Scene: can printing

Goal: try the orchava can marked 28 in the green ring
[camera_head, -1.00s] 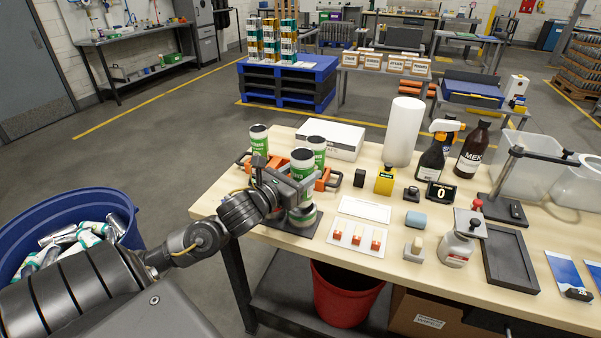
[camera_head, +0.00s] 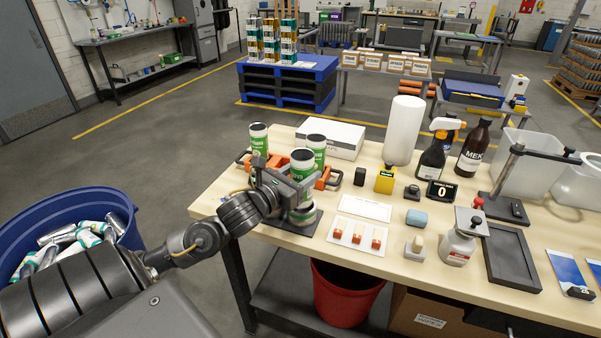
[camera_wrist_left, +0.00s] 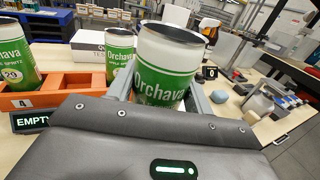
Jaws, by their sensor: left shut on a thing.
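My left gripper (camera_head: 294,187) is shut on a white and green Orchava can (camera_head: 302,164) above or on a dark mat (camera_head: 275,234) at the table's left end. The can also shows in the left wrist view (camera_wrist_left: 165,68), slightly tilted there; its number is not readable. I cannot tell whether its base touches what is below. Two similar cans stand behind: one at the left (camera_head: 259,139), marked 29 in the wrist view (camera_wrist_left: 14,60), and one just behind the held can (camera_head: 316,147). I cannot make out a green ring. My right gripper is not in view.
Orange holders (camera_wrist_left: 75,84) and an "EMPTY" sign (camera_wrist_left: 31,121) are close to the gripper. A white box (camera_head: 332,138) stands behind. A tray of stamp-like blocks (camera_head: 344,238), a yellow block (camera_head: 385,179) and bottles are to the right. A blue bin (camera_head: 125,201) of cans is at the left.

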